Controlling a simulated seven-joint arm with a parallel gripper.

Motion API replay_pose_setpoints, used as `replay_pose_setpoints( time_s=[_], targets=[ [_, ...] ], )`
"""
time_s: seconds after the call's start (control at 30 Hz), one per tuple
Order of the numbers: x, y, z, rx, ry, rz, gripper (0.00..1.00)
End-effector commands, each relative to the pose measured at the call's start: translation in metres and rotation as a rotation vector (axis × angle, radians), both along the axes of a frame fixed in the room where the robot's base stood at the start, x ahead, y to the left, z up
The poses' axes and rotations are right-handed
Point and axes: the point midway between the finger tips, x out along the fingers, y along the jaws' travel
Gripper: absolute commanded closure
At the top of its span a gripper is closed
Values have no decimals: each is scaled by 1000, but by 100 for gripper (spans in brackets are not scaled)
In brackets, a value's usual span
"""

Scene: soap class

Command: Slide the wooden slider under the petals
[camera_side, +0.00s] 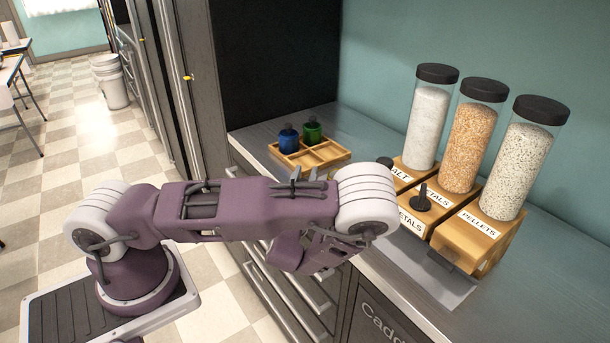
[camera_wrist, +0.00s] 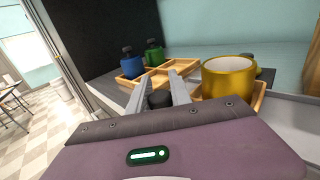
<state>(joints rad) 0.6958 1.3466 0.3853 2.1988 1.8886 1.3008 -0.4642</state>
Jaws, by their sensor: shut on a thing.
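The petals dispenser (camera_side: 472,135) is a clear jar of orange flakes with a black lid on a wooden base, in the side view. A wooden block with a "PETALS" label, apparently the slider (camera_side: 405,236), stands at the front of that base with a black knob (camera_side: 421,199) upright on it. No finger touches this knob. In the side view my arm hides my gripper. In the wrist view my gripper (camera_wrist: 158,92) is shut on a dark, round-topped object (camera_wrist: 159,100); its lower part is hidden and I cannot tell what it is.
Salt (camera_side: 428,125) and pellets (camera_side: 520,160) dispensers flank the petals. A wooden tray (camera_side: 322,158) holds a blue bottle (camera_side: 289,139) and a green bottle (camera_side: 312,132). A yellow cup (camera_wrist: 228,78) stands right of my fingers in the wrist view. The counter's front edge is near my arm.

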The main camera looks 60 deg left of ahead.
Motion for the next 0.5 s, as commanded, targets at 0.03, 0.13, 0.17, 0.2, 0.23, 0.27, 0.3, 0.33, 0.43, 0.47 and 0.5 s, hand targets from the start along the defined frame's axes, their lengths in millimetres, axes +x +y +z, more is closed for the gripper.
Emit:
replay_pose_setpoints(
  time_s=[0.03,0.13,0.17,0.2,0.23,0.27,0.3,0.33,0.43,0.47,0.5],
  targets=[
    [0,-2,0,0,-1,0,100],
    [0,-11,1,-1,-2,-1,100],
    [0,-15,1,-2,-4,-1,100],
    [0,-22,1,-3,-3,-3,100],
    [0,-27,0,-4,-4,-3,100],
    [0,-33,0,-3,-3,-4,100],
    [1,-42,1,-4,-4,-4,100],
    [0,-49,1,-4,-4,-3,100],
    [0,-74,1,-5,-5,-4,100],
    [0,-82,1,-5,-5,-4,100],
    [0,-92,0,-5,-4,-4,100]
  ],
)
